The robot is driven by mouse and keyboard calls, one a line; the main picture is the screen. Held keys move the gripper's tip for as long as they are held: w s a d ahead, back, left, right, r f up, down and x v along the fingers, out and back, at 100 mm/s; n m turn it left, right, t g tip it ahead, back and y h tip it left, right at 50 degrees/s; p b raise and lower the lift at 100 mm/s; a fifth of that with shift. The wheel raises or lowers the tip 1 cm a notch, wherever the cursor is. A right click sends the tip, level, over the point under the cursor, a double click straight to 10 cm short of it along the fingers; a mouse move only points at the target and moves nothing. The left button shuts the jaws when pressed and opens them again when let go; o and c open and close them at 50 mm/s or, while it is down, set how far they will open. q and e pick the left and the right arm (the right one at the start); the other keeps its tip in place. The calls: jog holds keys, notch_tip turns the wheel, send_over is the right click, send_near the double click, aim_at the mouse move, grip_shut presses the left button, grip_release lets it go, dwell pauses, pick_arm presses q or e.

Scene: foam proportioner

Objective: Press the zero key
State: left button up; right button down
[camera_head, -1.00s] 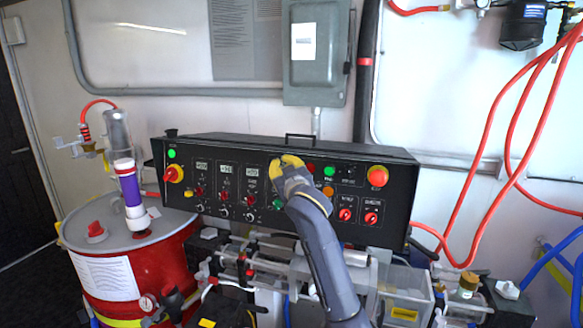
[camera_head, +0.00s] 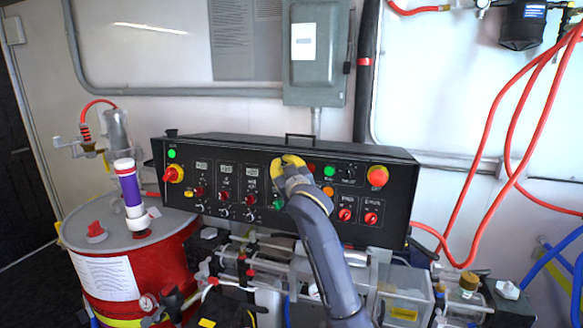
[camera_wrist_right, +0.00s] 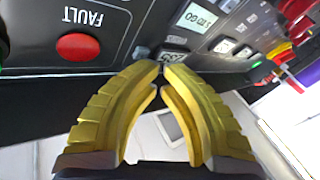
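The black control panel (camera_head: 330,205) stands across the middle of the head view. My right gripper (camera_head: 279,166) is at its face, just right of the rightmost of the three displays (camera_head: 252,172), and hides part of the panel. In the right wrist view, the yellow fingertips (camera_wrist_right: 161,68) are drawn together with nothing seen between them. The zero key (camera_wrist_right: 173,56), a small grey key with upside-down lettering, is right at the fingertips and partly covered by them. I cannot tell whether they touch it. My left gripper is not in view.
A red FAULT lamp (camera_wrist_right: 78,47) is left of the fingers in the wrist view. A red and yellow emergency stop (camera_head: 378,176) is at the panel's right. A red drum (camera_head: 130,265) stands at the left. Hoses hang at the right.

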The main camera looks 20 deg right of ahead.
jog(key=shift+w+d+f, duration=0.1)
jog(key=shift+w+d, duration=0.2)
jog(key=shift+w, duration=0.05)
dwell(0.6)
jog(key=shift+s+a, duration=0.1)
dwell(0.4)
jog(key=shift+s+a, duration=0.4)
jog(key=shift+s, duration=0.2)
jog(key=shift+s+a+r, duration=0.2)
jog(key=shift+s+a, duration=0.3)
jog(key=shift+s, duration=0.15)
jog(key=shift+s+a+r, duration=0.2)
jog(key=shift+s+a, duration=0.25)
jog(key=shift+s, duration=0.25)
jog(key=shift+s+a+r, duration=0.2)
jog(key=shift+s+a, duration=0.3)
jog(key=shift+s, duration=0.15)
